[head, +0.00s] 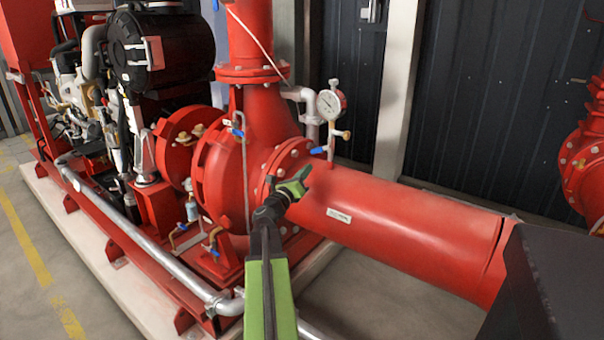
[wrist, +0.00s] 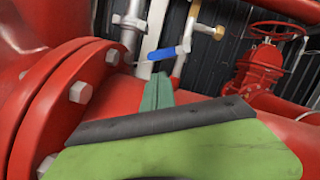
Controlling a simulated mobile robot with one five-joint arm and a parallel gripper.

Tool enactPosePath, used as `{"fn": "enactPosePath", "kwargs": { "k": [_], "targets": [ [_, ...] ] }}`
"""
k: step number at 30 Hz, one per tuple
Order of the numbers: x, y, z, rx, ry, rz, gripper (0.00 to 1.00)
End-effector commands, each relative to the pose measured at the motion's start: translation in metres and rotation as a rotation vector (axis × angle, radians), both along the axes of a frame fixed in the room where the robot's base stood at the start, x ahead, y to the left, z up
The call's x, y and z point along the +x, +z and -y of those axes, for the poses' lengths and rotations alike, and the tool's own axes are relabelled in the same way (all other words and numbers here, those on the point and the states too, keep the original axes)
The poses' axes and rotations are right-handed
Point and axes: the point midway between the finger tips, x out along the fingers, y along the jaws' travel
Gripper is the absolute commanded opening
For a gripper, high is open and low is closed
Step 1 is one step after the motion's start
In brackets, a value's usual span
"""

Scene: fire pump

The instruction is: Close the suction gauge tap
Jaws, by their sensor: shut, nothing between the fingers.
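The suction gauge (head: 331,104) stands on a thin stem on top of the red suction pipe (head: 400,215) in the head view. Its tap has a blue lever (head: 319,150), low on the stem and sticking out to the left. My gripper (head: 301,180) is shut and empty, in front of the pipe flange and below the lever in the head view. In the wrist view its green fingers (wrist: 158,90) point towards the lever, with no contact that I can make out.
The bolted red flange (wrist: 82,92) is close on the left in the wrist view. A brass side fitting (head: 345,135) sticks out right of the stem. A grey pipe (head: 308,100) stands behind. A red valve with a handwheel (wrist: 275,30) is at the right.

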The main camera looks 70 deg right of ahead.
Motion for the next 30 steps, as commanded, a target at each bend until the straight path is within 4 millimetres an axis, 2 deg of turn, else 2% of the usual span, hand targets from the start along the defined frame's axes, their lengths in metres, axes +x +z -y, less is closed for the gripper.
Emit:
{"fn": "enactPosePath", "kwargs": {
  "k": [1, 3, 10, 20, 21, 22, 24, 30],
  "targets": [
    [0.0, 0.005, 0.013, 0.0, -0.001, 0.0, 0.0],
    [-0.002, 0.008, 0.026, 0.0, 0.0, 0.0, 0.0],
    [-0.006, 0.013, 0.053, 0.001, 0.002, -0.001, 0.0],
    [-0.008, 0.013, 0.057, 0.0, 0.002, -0.001, 0.0],
    [-0.009, 0.013, 0.033, 0.0, 0.006, -0.001, 0.0],
    [-0.007, 0.013, 0.044, 0.0, 0.004, -0.001, 0.0],
    [-0.003, 0.013, 0.05, 0.0, 0.007, 0.002, 0.0],
    [0.015, 0.015, 0.049, -0.011, 0.026, 0.045, 0.0]
  ]
}}
